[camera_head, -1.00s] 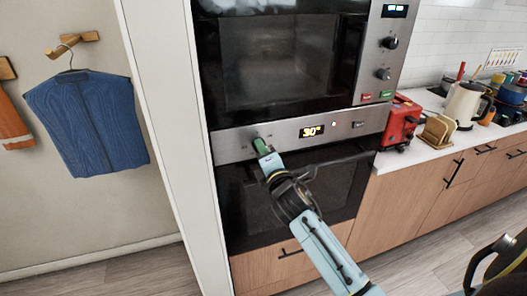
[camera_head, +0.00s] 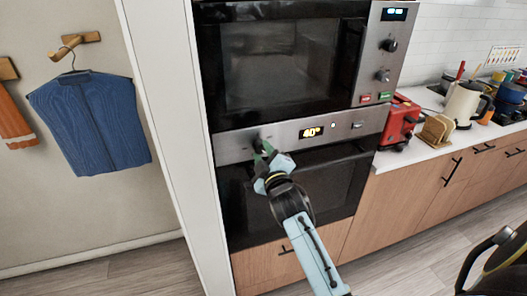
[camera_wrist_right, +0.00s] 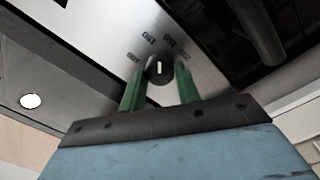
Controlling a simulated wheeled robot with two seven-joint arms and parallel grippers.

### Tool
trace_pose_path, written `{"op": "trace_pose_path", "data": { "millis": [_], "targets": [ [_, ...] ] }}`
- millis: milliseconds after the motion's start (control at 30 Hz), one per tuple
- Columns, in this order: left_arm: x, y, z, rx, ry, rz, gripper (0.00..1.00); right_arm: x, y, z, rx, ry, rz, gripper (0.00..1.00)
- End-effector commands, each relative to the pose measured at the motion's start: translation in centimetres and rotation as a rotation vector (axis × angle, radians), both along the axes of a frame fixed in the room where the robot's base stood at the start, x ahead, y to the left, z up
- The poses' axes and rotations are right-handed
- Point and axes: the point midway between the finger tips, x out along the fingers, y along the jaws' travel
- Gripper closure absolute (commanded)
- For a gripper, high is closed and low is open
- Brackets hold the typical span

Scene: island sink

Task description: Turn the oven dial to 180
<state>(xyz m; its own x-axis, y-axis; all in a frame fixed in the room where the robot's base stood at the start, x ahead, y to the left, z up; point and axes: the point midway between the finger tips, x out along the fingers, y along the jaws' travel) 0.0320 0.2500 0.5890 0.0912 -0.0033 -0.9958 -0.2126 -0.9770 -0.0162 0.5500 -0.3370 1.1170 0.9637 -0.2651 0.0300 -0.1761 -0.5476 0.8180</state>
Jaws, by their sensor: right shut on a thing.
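The oven (camera_head: 290,190) has a steel panel (camera_head: 350,126) with a lit display (camera_head: 311,132) that reads 40°. The oven dial (camera_wrist_right: 159,68) is a dark round knob with a white mark, seen in the right wrist view with printed numbers around it. My right gripper (camera_head: 262,147) is at the left part of the panel, and its green fingers (camera_wrist_right: 158,82) are shut on the dial, one on each side. In the head view the gripper mostly hides the dial. My left gripper is not clearly in view; a dark arm part shows at the lower right corner.
A microwave (camera_head: 285,65) with its own knobs (camera_head: 389,45) sits above the oven. A red toaster (camera_head: 399,122) and a kettle (camera_head: 464,103) stand on the counter at right. A blue garment (camera_head: 90,122) hangs on the left wall. The floor in front is clear.

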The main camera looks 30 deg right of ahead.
Motion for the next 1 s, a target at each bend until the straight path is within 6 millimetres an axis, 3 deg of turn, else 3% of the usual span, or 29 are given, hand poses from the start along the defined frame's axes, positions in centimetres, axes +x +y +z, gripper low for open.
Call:
{"op": "trace_pose_path", "data": {
  "millis": [500,1000],
  "targets": [
    [0.0,0.0,1.6,0.0,0.0,0.0,0.64,0.0,0.0,0.1,0.321,-0.076,0.0,0.9],
    [0.0,-0.1,1.8,0.0,-0.001,-0.001,0.64,0.0,0.0,0.0,0.377,-0.09,0.0,0.9]
  ]
}}
